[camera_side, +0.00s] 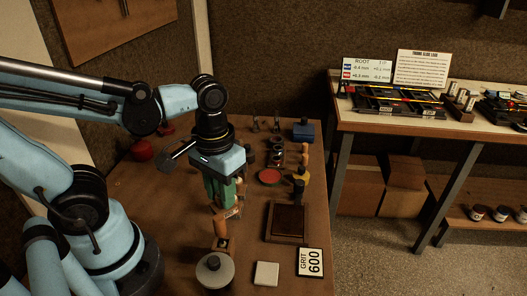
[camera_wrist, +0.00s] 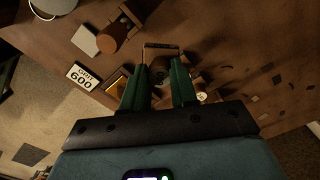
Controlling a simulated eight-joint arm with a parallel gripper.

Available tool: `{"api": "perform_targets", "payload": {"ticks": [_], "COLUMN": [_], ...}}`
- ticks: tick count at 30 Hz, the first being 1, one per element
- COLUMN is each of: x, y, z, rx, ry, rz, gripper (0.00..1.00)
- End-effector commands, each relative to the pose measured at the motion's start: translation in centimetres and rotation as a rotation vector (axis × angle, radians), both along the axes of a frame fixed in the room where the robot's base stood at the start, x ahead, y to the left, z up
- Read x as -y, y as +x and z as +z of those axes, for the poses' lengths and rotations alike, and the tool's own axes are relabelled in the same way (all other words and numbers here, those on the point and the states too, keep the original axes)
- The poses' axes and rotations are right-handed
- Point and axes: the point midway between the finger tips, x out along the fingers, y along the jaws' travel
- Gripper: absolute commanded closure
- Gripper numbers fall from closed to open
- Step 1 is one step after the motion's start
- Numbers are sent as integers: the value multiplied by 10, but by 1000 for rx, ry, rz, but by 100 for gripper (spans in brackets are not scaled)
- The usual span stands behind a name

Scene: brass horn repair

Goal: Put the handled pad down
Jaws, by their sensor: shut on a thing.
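My gripper (camera_side: 226,205) points down over the workbench, its green fingers closed on the handled pad (camera_side: 229,213), a small brown piece showing below the fingertips. In the wrist view my gripper (camera_wrist: 158,75) has the pad (camera_wrist: 160,46) between its two green fingers, with a flat bar edge reaching past the tips. The fingers hide most of its handle. I cannot tell whether the pad touches the bench.
The workbench (camera_side: 180,220) has a dark tray (camera_side: 287,222), a GRIT 600 card (camera_side: 311,262), a white square (camera_side: 266,273), a round grey-topped item (camera_side: 215,272) and a wooden-handled block (camera_side: 220,240) near the pad. A red disc (camera_side: 270,177) and blue block (camera_side: 303,131) stand farther back.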

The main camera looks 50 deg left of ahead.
Motion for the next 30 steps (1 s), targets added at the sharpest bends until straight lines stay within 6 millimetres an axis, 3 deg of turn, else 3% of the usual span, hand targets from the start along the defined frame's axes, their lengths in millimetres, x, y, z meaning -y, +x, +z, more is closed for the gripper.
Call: {"api": "perform_targets", "payload": {"ticks": [6, 30], "x": [0, 0], "y": [1, 0], "z": [-24, -70], "rx": [0, 0], "ry": [0, 0], "rz": [-1, -1], "gripper": [100, 100]}}
